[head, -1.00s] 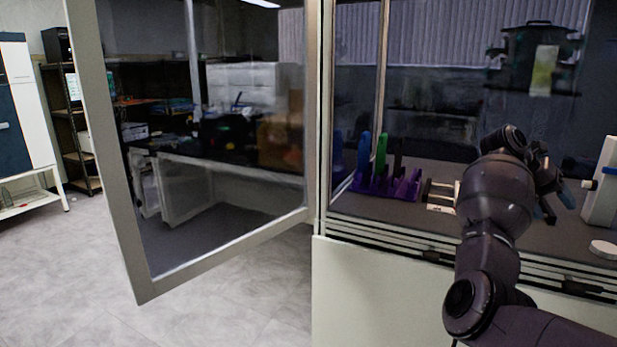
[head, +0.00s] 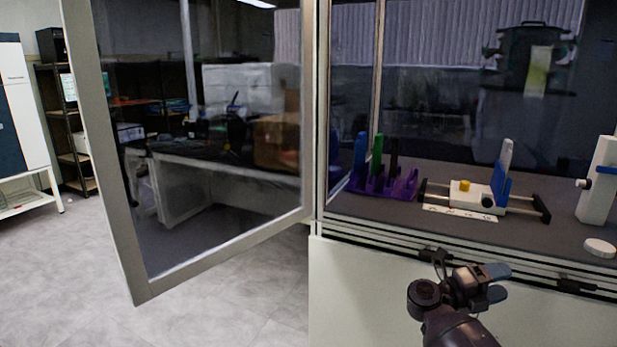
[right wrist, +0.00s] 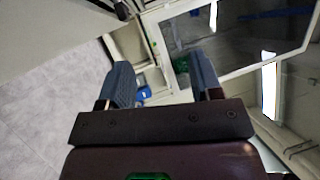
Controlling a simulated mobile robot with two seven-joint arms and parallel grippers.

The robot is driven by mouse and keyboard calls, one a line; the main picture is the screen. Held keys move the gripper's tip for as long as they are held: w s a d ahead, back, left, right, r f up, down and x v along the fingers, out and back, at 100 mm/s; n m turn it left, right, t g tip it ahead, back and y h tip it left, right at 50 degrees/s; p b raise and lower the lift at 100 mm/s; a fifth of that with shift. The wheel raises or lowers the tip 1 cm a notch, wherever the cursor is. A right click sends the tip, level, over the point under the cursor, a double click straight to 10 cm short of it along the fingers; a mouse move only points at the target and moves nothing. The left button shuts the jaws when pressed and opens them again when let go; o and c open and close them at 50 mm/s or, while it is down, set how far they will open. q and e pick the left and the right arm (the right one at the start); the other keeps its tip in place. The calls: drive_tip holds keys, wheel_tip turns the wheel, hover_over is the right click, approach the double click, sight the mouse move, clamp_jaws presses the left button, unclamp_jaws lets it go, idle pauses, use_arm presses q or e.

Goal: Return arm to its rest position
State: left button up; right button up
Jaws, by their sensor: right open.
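My right arm comes in from the bottom right of the head view. Its gripper (head: 492,283) is outside the cabinet, in front of the white panel below the cabinet's front edge. In the right wrist view its two blue-grey fingers (right wrist: 160,85) stand wide apart with nothing between them. My left arm and gripper are not in view.
The glass door (head: 215,150) stands swung open at left. Inside the cabinet are a purple rack (head: 385,186) with coloured holders, a white device with a yellow button (head: 464,186), a white stand (head: 598,185) and a round white disc (head: 599,248). Floor at left is clear.

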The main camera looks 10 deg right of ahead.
drive_tip(key=w+a+r+n+t, duration=0.45)
drive_tip(key=n+t, duration=0.25)
drive_tip(key=t, duration=0.3)
drive_tip(key=w+a+r+n+t, duration=0.3)
drive_tip(key=w+r+n+t, duration=0.15)
drive_tip(key=n+t, duration=0.45)
drive_tip(key=w+a+f+n+t+y, duration=0.1)
drive_tip(key=w+a+n+t+y, duration=0.25)
drive_tip(key=n+y, duration=0.6)
drive_tip(key=w+a+f+n+t+y, duration=0.15)
drive_tip(key=a+n+t+y, duration=0.3)
drive_tip(key=n+y, duration=0.5)
drive_tip(key=w+f+n+g+y, duration=0.2)
drive_tip(key=w+f+n+g, duration=0.1)
drive_tip(key=f+n+g, duration=0.65)
drive_tip(key=s+a+f+m+g, duration=0.2)
drive_tip(key=s+f+m+g, duration=0.1)
drive_tip(key=s+f, duration=1.55)
drive_tip(key=s+f+m+g, duration=0.1)
drive_tip(key=s+f, duration=0.1)
drive_tip(key=s, duration=1.1)
drive_tip(key=s+f+m+g, duration=0.1)
drive_tip(key=s+f, duration=0.1)
drive_tip(key=s, duration=1.2)
drive_tip(key=shift+s+a+h, duration=0.15)
drive_tip(key=shift+a+h, duration=0.15)
drive_tip(key=shift+a, duration=0.05)
